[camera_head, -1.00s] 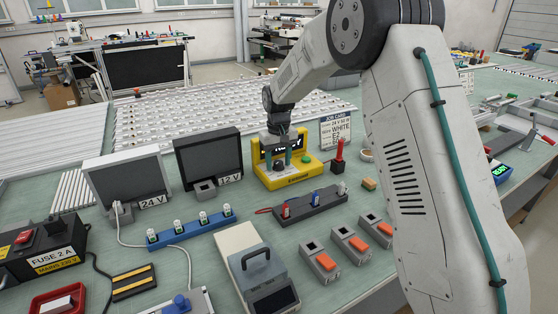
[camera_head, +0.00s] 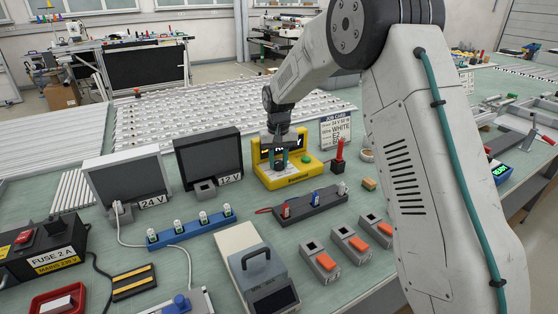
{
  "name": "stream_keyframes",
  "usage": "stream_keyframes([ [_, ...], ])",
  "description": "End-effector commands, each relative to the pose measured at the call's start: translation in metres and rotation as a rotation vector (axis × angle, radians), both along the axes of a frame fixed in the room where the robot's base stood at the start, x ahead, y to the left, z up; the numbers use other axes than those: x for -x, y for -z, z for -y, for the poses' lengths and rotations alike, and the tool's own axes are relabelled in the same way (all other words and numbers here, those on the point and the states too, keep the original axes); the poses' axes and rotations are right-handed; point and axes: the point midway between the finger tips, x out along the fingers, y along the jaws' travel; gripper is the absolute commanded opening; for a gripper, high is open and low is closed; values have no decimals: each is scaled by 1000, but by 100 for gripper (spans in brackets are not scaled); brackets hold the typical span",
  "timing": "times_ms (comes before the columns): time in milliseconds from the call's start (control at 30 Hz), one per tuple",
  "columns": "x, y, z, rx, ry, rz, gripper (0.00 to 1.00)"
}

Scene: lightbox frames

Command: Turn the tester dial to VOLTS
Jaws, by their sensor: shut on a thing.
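The yellow tester (camera_head: 310,171) stands on the bench beyond the middle, with a dark display on its upright back and a green button on its right side. My gripper (camera_head: 279,162) reaches down to the front left part of the tester and is shut on its dial. The dark dial (camera_head: 278,167) shows only in part between and below the fingers. The dial's markings and where it points are too small and covered to read. The gripper also covers part of the display.
A job card (camera_head: 336,131) stands behind the tester at the right. A dark 12 V panel (camera_head: 208,155) stands close at the left. A dark rack (camera_head: 312,203) with coloured pieces lies in front, and a red-topped post (camera_head: 339,157) stands at the right.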

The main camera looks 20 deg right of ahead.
Motion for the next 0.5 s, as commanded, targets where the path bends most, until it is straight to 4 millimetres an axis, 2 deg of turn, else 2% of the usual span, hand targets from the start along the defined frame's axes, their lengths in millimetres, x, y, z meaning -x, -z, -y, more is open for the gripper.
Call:
stream_keyframes([
  [500, 0, -1, 0, 0, 374, 1, 6],
])
